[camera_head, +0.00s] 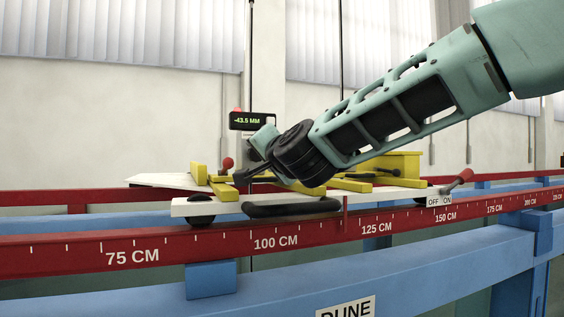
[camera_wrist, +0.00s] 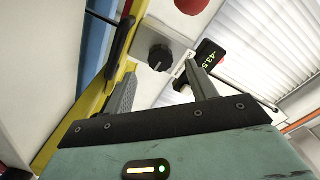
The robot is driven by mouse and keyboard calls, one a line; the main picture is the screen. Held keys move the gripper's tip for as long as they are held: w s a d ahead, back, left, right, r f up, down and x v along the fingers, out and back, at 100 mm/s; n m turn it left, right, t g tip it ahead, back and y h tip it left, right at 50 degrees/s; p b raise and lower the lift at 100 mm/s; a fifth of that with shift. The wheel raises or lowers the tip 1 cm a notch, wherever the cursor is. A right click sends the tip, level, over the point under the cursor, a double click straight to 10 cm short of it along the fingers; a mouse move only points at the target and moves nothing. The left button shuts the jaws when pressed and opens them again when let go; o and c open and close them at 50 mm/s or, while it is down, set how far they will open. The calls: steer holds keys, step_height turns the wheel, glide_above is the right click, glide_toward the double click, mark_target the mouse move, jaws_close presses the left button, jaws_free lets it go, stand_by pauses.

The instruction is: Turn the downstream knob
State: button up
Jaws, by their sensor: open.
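My gripper (camera_wrist: 160,72) is open, with one finger toward each side of the knob and nothing held. The gap between fingertips and knob is hard to judge. In the head view my gripper (camera_head: 243,175) is low over the left part of the white carriage (camera_head: 190,208), and I cannot make out the knob there.
A display (camera_head: 252,121) reading -43.5 MM stands close behind my gripper. A red ball (camera_head: 227,163) on a stem is nearby. Yellow frame bars (camera_head: 350,184) lie on the carriage. A red-handled lever (camera_head: 458,179) is at the right. A red scale rail (camera_head: 190,245) runs in front.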

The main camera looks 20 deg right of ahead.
steer(key=s+p, duration=0.1)
steer(key=s, duration=0.5)
steer(key=s+p, duration=0.2)
steer(key=s, duration=0.3)
steer(key=shift+s+r, duration=0.2)
steer(key=shift+s, duration=0.15)
steer(key=shift+s+f+p, duration=0.25)
steer(key=shift+s+p, duration=0.25)
steer(key=shift+p, duration=0.45)
